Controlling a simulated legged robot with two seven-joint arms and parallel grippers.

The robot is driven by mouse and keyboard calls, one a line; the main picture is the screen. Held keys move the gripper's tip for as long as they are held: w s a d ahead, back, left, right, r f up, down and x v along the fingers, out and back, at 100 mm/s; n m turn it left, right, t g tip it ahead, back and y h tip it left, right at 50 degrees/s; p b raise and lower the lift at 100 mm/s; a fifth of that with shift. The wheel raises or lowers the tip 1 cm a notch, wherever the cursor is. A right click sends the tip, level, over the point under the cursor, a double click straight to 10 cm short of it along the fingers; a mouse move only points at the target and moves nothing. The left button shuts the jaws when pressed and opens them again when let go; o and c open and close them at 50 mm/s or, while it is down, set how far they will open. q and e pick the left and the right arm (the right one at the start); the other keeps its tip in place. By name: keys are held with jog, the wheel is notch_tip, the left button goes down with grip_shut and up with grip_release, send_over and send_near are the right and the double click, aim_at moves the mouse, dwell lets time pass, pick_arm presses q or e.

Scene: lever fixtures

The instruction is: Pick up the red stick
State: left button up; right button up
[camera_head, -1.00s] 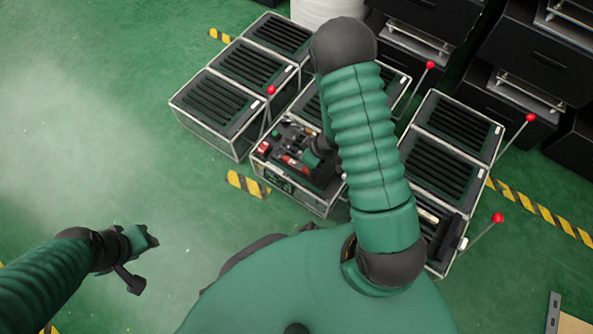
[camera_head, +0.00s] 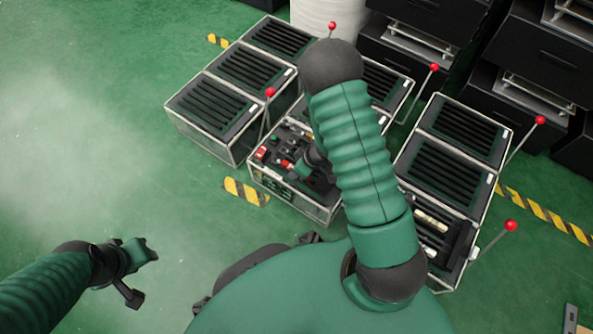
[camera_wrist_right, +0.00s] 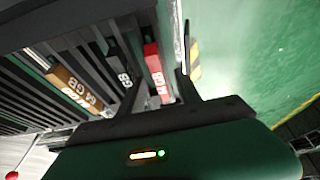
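The red stick (camera_wrist_right: 154,72), with white lettering, stands in a slot of the black unit in the right wrist view. My right gripper (camera_wrist_right: 160,95) is open, with its two dark fingers on either side of the stick's near end; I cannot tell whether they touch it. In the head view a small red patch of the stick (camera_head: 286,163) shows beside my right gripper (camera_head: 300,170), and the rest is hidden by it. My left gripper (camera_head: 142,273) is open and empty over the green floor at lower left.
A black stick (camera_wrist_right: 123,70) and a brown stick (camera_wrist_right: 75,86) sit left of the red one. Slotted cases (camera_head: 213,108) surround the open unit (camera_head: 322,210). Red-knobbed levers (camera_head: 270,92) rise beside the cases. The floor at left is clear.

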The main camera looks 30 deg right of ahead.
jog(key=shift+f, duration=0.15)
grip_shut()
dwell(0.4)
dwell(1.1)
